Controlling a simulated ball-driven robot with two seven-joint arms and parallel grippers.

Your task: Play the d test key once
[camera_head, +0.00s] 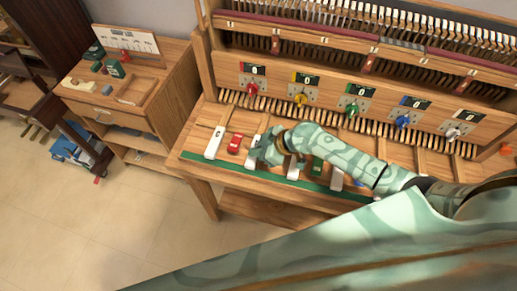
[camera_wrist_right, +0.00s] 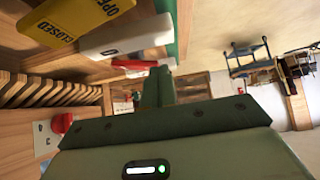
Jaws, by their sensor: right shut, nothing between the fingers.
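A row of white test keys lies on the wooden front shelf in the head view. One white key (camera_head: 214,142) is at the left end, another (camera_head: 255,142) shows beside my right gripper, and others show partly past my arm. Their letters are too small to read, so I cannot tell which is d. My right gripper (camera_head: 262,156) is shut and empty, over or beside the second key from the left. In the right wrist view its closed fingers (camera_wrist_right: 160,86) are near a white key (camera_wrist_right: 127,36); contact is unclear. My left gripper is out of view.
A red block (camera_head: 235,143) sits between the two leftmost keys. A yellow OPEN/CLOSED block (camera_wrist_right: 76,20) is near the fingers. Coloured knobs, such as the red one (camera_head: 252,89), line the panel behind. A wooden cabinet (camera_head: 160,92) stands left.

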